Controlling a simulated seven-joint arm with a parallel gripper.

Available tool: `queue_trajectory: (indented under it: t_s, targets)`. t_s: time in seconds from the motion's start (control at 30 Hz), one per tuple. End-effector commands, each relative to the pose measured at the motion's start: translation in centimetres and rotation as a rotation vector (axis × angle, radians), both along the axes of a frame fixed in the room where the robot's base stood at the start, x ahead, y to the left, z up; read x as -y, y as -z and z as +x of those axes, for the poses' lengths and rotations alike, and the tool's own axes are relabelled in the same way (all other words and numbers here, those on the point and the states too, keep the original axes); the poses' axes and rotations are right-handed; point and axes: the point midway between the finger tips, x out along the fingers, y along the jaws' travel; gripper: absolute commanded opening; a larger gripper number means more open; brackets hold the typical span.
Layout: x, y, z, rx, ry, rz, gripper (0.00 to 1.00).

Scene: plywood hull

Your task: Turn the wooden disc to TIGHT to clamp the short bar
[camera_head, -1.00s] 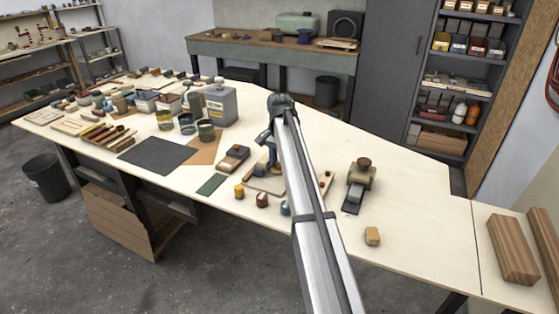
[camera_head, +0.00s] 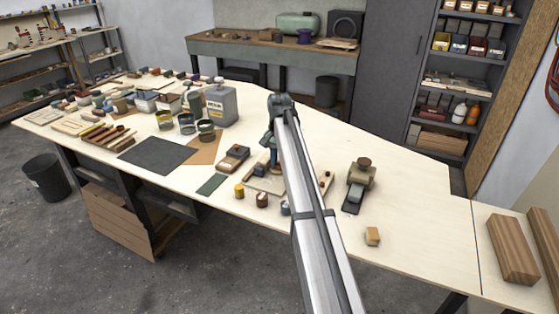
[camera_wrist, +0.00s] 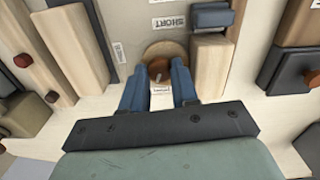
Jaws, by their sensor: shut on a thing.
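In the wrist view, the round wooden disc (camera_wrist: 164,48) lies at the fingertips, with a red-brown knob (camera_wrist: 158,68) on it. My gripper (camera_wrist: 157,76), with blue fingers, is shut on the knob, one finger at each side. A SHORT label (camera_wrist: 170,22) is beyond the disc. A small white label (camera_wrist: 161,89) shows between the fingers; its text is too small to read. A pale wooden block (camera_wrist: 209,62) stands right of the disc below a blue piece (camera_wrist: 211,18). I cannot tell which piece is the short bar. My arm hides most of the fixture in the head view.
A long wooden bar (camera_wrist: 72,45) stands left of the fingers. Small pots (camera_head: 240,191) stand near the front edge. The table's right side is mostly clear.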

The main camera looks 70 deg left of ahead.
Motion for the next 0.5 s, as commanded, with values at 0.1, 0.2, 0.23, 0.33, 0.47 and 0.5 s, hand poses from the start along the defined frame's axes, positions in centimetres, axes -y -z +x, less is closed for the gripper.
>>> queue_trajectory:
  t_s: [0.1, 0.2, 0.23, 0.33, 0.47, 0.5]
  targets:
    - [-0.01, -0.02, 0.0, 0.0, -0.086, 0.0, 0.0]
    - [-0.01, -0.03, 0.0, 0.0, -0.156, 0.0, 0.0]
    - [-0.01, -0.03, 0.0, 0.0, -0.176, 0.0, 0.0]
    - [-0.02, -0.03, 0.01, 0.0, -0.238, 0.0, 0.0]
    - [-0.02, -0.03, 0.01, 0.0, -0.301, 0.0, 0.0]
    - [-0.02, -0.03, 0.01, 0.0, -0.316, 0.0, 0.0]
